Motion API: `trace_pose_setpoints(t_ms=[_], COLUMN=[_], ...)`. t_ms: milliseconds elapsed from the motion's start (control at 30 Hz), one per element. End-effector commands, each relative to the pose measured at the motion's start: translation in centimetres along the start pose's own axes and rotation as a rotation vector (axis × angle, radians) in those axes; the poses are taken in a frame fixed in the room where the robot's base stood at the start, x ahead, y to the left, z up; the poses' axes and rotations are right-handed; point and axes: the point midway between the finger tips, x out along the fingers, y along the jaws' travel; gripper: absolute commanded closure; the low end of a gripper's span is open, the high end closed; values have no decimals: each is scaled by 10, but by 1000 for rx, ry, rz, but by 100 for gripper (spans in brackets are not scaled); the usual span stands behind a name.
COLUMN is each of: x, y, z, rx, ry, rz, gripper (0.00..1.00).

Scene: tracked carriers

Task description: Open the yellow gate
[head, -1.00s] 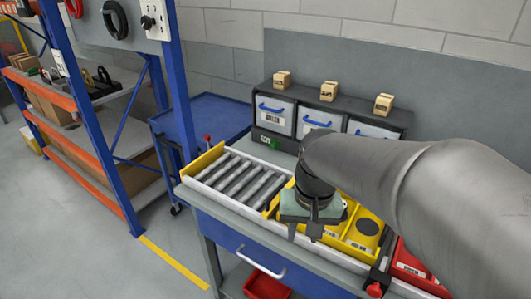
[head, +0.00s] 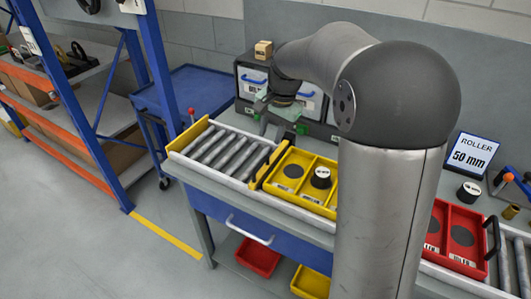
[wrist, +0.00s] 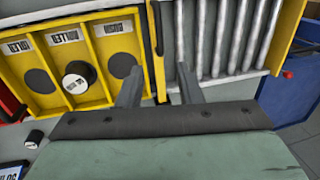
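A yellow bar with a dark edge (head: 268,168), apparently the gate, stands upright across the conveyor between bare rollers (head: 228,152) and a yellow carrier (head: 290,198). The bar also shows in the wrist view (wrist: 157,62). A similar yellow plate (head: 190,136) stands across the conveyor's left end. My gripper (head: 270,126) is open and empty, at the back side of the conveyor. In the wrist view its fingers (wrist: 159,88) lie either side of the bar's line; whether they are at its height I cannot tell. The carrier has round dark recesses and holds a black, white-topped cylinder (head: 321,177).
Grey drawers with blue handles (head: 252,78) stand behind the conveyor, close to my gripper. A red-knobbed post (head: 191,112) is at the left end. A red carrier (head: 457,235) lies right of my arm. A sign (head: 473,152) reads ROLLER 50 mm, with a black cylinder (head: 469,193) nearby.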

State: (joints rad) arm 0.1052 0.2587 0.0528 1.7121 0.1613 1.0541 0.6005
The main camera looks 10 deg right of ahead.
Motion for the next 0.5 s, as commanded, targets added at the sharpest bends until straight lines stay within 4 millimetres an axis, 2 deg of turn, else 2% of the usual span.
trace_pose_setpoints(t_ms=[200, 333, 500], x=[47, 69, 85], y=[0, 0, 0], z=[1, 1, 0], rx=[0, -1, -1], ry=[-4, -3, -1], rz=[3, 2, 1], gripper=[67, 67, 67])
